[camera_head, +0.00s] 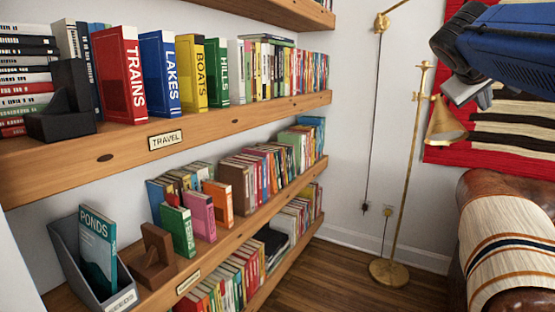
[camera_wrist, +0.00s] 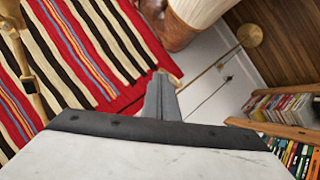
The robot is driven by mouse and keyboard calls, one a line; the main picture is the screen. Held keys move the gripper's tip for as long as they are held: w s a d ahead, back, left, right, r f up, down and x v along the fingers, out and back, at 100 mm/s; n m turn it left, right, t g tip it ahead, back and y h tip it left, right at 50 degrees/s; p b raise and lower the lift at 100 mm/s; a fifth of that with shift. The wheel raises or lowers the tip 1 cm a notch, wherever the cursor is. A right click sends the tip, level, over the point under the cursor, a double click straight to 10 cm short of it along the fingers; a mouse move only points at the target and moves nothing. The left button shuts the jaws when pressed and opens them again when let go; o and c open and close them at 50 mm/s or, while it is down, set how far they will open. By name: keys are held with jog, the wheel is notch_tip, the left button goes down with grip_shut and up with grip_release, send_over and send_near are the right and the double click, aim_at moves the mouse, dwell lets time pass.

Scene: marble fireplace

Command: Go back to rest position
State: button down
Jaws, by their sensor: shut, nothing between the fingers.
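My gripper (camera_head: 484,98) is at the upper right of the head view, at the end of my blue arm. It is shut and holds nothing. In the wrist view its closed fingers (camera_wrist: 161,97) point toward the striped wall hanging and the leather seat. It is in the air, apart from the bookshelves and in front of the red, black and cream striped hanging (camera_head: 510,130).
Wooden shelves (camera_head: 230,116) with many books fill the left. A grey bin (camera_head: 75,262) holds a teal PONDS book (camera_head: 97,250). A brass floor lamp (camera_head: 390,270) stands right of the shelves. A leather armchair (camera_head: 480,187) with a striped throw is at lower right. Floor between is clear.

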jog(key=s+a+f+g+y, duration=0.1)
jog(key=s+a+f+y, duration=0.2)
jog(key=s+a+f, duration=0.4)
jog(key=s+a+f+g+y, duration=0.1)
jog(key=s+a+f+y, duration=0.2)
jog(key=f, duration=1.7)
jog(key=s+a+f+y, duration=0.4)
jog(key=s+a+f, duration=0.7)
jog(key=s+f, duration=0.2)
jog(key=shift+s+a+f+g, duration=0.2)
jog(key=shift+f+g, duration=0.2)
jog(key=shift+f, duration=0.2)
